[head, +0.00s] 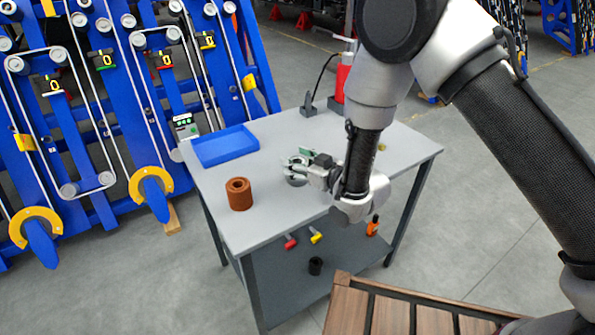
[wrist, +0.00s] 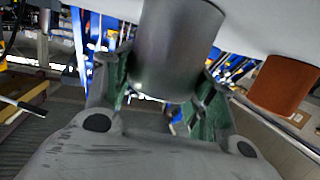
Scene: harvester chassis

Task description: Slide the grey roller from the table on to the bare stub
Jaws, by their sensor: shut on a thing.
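The grey roller (wrist: 178,50) is a smooth dark grey cylinder between the green finger pads of my gripper (wrist: 170,105) in the wrist view. In the head view the roller (head: 296,181) is small and partly covered by my gripper (head: 303,168), over the middle of the grey table (head: 280,208). My gripper is shut on it. The roller is at or just above the tabletop; I cannot tell if it touches. The blue chassis (head: 95,120) at the left carries several grey rollers and belts. I cannot pick out the bare stub among them.
A brown roller (head: 240,195) stands on the table left of my gripper, and shows in the wrist view (wrist: 283,85). A blue tray (head: 225,147) lies behind it. A red bottle (head: 342,82) stands at the back. Tools lie on the lower shelf. Floor between table and chassis is narrow.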

